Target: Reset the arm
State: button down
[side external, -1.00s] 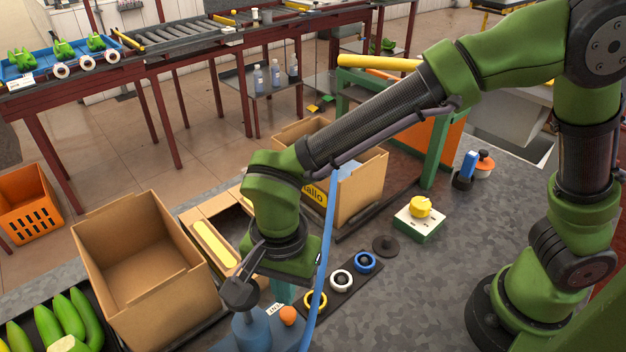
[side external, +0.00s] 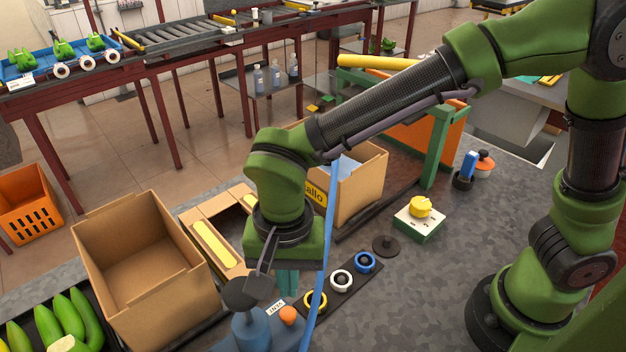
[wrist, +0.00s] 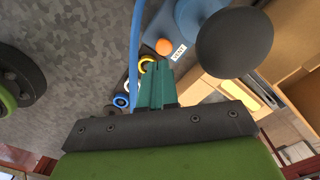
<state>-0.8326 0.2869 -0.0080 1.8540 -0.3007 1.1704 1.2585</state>
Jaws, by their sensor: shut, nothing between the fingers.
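My green arm reaches in from the right in the side external view. My gripper (side external: 287,283) has teal fingers pointing down and hangs above the grey worktop (side external: 450,275), close to the blue pedestal with the dark round top (side external: 245,292). In the wrist view my gripper (wrist: 158,66) shows its two fingers together, with nothing between them. The fingertips appear near the yellow ring (wrist: 147,65) and the orange knob (wrist: 163,46). A blue hanging cable or stem (side external: 325,245) passes just right of my gripper in the side view. The fingertips are partly hidden there.
An open empty cardboard box (side external: 145,265) stands left, green bananas (side external: 65,320) beside it. Another box (side external: 360,185) is behind my arm. A panel with coloured rings (side external: 341,281), a yellow-knobbed switch (side external: 420,208) and a dark disc (side external: 385,246) lie right. The worktop's right middle is clear.

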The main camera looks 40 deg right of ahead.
jog(key=s+d+r+n+t+y, duration=0.1)
jog(key=d+r, duration=0.4)
jog(key=d, duration=0.8)
jog(key=s+d+r+n+t, duration=0.1)
jog(key=d+r+n+t, duration=0.2)
jog(key=d, duration=0.9)
notch_tip(320, 180, up, 3)
jog(key=t, duration=0.3)
jog(key=shift+s+d+r+n+y, duration=0.15)
jog(key=shift+s+d+n+y, duration=0.2)
jog(key=shift+n+y, duration=0.05)
